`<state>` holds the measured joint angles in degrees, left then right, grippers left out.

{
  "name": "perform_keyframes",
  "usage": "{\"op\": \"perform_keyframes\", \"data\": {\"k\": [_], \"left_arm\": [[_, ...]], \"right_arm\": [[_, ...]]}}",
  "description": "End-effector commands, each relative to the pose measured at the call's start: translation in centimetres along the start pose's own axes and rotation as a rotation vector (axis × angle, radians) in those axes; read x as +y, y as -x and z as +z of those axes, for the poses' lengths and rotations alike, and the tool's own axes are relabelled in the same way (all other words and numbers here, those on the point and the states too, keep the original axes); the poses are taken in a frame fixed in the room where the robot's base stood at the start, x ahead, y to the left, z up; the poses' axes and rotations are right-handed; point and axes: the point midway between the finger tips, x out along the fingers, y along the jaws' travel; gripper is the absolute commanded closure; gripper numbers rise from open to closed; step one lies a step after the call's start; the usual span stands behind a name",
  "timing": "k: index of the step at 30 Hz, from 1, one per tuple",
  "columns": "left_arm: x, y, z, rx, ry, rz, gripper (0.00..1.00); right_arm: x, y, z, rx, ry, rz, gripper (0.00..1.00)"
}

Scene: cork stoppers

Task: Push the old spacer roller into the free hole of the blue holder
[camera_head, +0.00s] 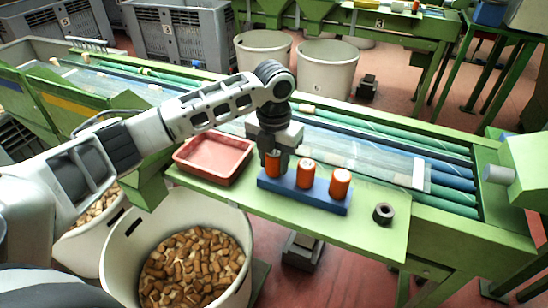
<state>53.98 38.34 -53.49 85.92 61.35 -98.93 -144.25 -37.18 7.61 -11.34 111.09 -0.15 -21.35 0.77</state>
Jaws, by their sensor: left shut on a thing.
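The blue holder (304,195) lies on the green shelf of the machine. Two orange rollers with pale tops, a middle one (306,174) and a right one (340,184), stand upright in it. My left gripper (273,158) points down over the holder's left end and is shut on a third orange roller (272,166). This roller is upright, its upper part hidden by the fingers. I cannot tell how deep it sits in the holder, and no hole is visible there. My right gripper is not in view.
A red tray (215,158) lies left of the holder. A dark ring-shaped piece (383,213) lies on the shelf (375,238) to the right. Behind runs a conveyor with green and blue rollers. A bin of corks (128,240) stands below the front edge.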

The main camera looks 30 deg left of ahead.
Motion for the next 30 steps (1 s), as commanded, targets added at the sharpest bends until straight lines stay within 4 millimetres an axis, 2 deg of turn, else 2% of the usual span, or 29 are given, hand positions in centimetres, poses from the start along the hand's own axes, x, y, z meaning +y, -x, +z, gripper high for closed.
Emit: {"op": "perform_keyframes", "data": {"k": [4,5,7,19,23,30], "left_arm": [[0.0,-0.2,0.0,-0.001,0.0,0.0,0.88],[0.0,-0.2,0.0,-0.001,0.0,-0.001,0.59],[0.0,-0.2,0.0,-0.001,0.0,-0.001,0.4],[0.0,0.2,0.1,-0.003,0.0,-0.001,0.39],[0.0,2.3,0.1,-0.006,0.0,-0.002,0.39],[0.0,8.2,0.1,-0.008,0.0,-0.002,0.39]], "right_arm": [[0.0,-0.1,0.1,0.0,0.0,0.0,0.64],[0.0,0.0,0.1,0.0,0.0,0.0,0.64],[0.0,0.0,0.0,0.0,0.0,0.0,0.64],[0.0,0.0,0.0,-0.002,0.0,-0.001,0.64],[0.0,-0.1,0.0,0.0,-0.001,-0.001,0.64],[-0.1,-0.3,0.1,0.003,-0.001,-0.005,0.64]]}}
